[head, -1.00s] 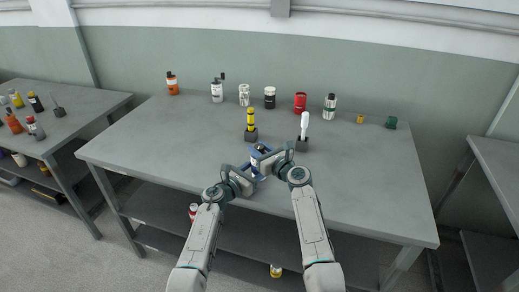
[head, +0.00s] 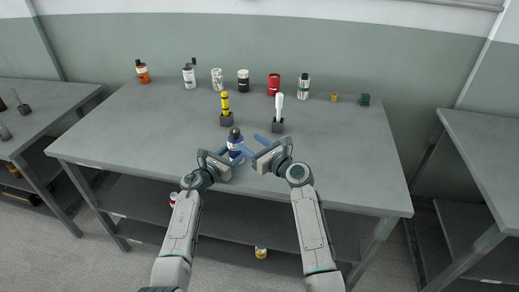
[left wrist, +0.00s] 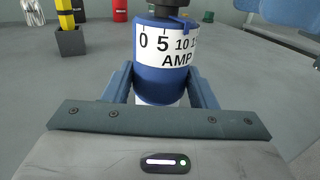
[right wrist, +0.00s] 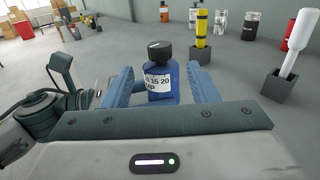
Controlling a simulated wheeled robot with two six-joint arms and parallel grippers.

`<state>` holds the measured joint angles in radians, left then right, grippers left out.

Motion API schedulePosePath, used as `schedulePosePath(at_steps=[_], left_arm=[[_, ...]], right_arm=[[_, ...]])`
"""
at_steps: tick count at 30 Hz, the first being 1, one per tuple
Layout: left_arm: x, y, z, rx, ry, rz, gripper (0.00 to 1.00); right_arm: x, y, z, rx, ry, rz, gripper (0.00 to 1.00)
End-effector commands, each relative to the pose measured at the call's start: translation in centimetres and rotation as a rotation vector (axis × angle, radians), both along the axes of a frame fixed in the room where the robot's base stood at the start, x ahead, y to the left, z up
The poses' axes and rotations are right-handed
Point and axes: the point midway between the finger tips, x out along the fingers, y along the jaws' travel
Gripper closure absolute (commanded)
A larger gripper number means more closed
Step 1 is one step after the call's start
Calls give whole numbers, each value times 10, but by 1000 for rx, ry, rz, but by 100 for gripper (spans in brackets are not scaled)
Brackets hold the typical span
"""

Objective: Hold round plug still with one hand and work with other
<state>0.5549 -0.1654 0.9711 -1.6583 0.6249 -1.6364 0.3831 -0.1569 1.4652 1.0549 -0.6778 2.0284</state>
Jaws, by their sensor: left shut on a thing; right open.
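The round plug (head: 235,141) is a blue cylinder with a black knob on top and a white band printed with numbers and "AMP". It is upright over the front middle of the table. My left gripper (head: 236,152) is shut on it; in the left wrist view the blue fingers press both sides of the plug (left wrist: 163,75). My right gripper (head: 253,146) is open and empty just right of the plug. In the right wrist view the plug (right wrist: 161,84) shows between and beyond the spread fingers. I cannot tell whether its base touches the table.
A yellow tool (head: 225,103) and a white-handled tool (head: 278,105) stand in dark blocks just behind my grippers. Several bottles and cans, such as a red can (head: 274,82), line the back. The table (head: 340,160) is clear at right.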

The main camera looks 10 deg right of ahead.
Motion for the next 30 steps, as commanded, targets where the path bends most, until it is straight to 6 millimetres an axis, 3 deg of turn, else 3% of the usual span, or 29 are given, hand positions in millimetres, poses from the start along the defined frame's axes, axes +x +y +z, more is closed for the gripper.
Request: schedulePosePath(at_steps=[7,20,21,24,30], left_arm=[[0,0,0,0,0,0,75],[0,0,0,0,0,0,75],[0,0,0,0,0,0,45],[0,0,0,0,0,0,25],[0,0,0,0,0,0,23]], right_arm=[[-25,-19,0,-2,-1,0,46],[-28,-21,0,0,0,0,46],[-28,-21,0,0,0,0,46],[-28,-20,0,0,0,0,46],[-28,-20,0,0,0,0,46]])
